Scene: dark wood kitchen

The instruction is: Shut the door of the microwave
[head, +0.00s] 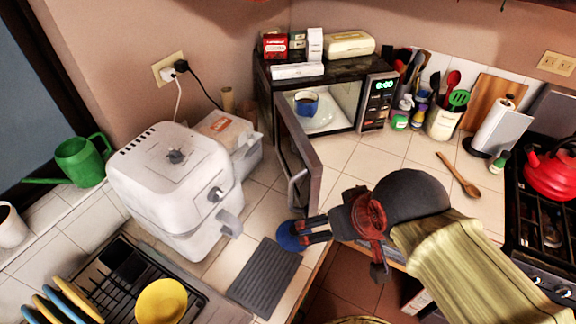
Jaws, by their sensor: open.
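The microwave (377,97) stands on the tiled counter at the back, with a blue mug (306,102) inside on the light plate. Its door (305,160) hangs wide open, swung out toward me on its left-side hinge, with a handle (297,190) on the side facing left. My gripper (303,233) is just below the door's free lower end, near the counter's front edge. It is open and holds nothing that I can see. I cannot tell whether it touches the door.
A white air fryer (178,185) stands left of the door. A dark grey mat (265,277) lies below the gripper. A wooden spoon (459,178), utensils and a red kettle (551,172) are on the right. Boxes (297,46) sit on the microwave.

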